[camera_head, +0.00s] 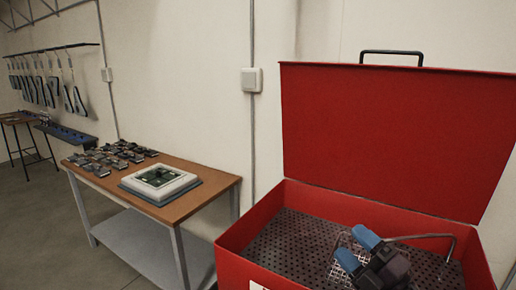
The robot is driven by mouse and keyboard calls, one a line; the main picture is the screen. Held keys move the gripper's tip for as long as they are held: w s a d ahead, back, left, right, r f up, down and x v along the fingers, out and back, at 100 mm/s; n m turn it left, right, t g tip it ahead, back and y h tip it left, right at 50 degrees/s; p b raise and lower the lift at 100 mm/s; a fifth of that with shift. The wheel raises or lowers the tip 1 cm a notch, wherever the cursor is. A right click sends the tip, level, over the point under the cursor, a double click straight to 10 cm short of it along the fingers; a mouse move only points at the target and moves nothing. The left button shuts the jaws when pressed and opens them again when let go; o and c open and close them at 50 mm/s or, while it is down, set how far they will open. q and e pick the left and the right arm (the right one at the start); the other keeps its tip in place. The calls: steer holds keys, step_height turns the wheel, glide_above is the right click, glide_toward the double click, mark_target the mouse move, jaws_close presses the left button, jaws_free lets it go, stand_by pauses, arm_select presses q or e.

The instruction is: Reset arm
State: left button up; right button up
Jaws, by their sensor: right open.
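My right gripper (357,251) shows at the lower right, over the open red bin (228,262). It is dark with two blue fingertips, which are apart, and nothing shows between them. Whether the gripper touches the basket I cannot tell. My left gripper is not in view.
The red bin's lid (390,130) stands open at the back. A perforated dark tray (290,240) lies inside the bin. To the left, a wooden table (205,200) holds a white-framed green board (160,177) and several small dark parts (110,157). Floor shows at the left.

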steer(key=s+d+f+m+g+h, duration=0.2)
steer(key=s+d+f+m+h, duration=0.35)
steer(key=f+m+h, duration=0.35)
steer(key=s+d+f+m+g+h, duration=0.2)
steer(key=s+d+f+m+h, duration=0.4)
steer(key=m, duration=0.5)
steer(key=s+a+f+m+g, duration=0.1)
steer(key=s+f+g, duration=0.15)
steer(key=s, duration=0.25)
steer(key=s+a+f+m+g+y, duration=0.1)
steer(key=s+f+m+g, duration=0.1)
steer(key=s+g, duration=0.3)
steer(key=s+a+f+m+g, duration=0.1)
steer(key=s+f+g, duration=0.2)
steer(key=s, duration=0.3)
arm_select(q)
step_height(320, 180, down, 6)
steer(key=b, duration=0.7)
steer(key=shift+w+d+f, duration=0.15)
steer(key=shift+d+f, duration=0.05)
arm_select(e)
steer(key=w+f+t, duration=0.3)
steer(key=f+t, duration=0.1)
steer(key=f, duration=0.4)
steer(key=w+f+n+t+y, duration=0.1)
steer(key=w+f+t, duration=0.3)
steer(key=f, duration=0.4)
steer(key=shift+f, duration=0.35)
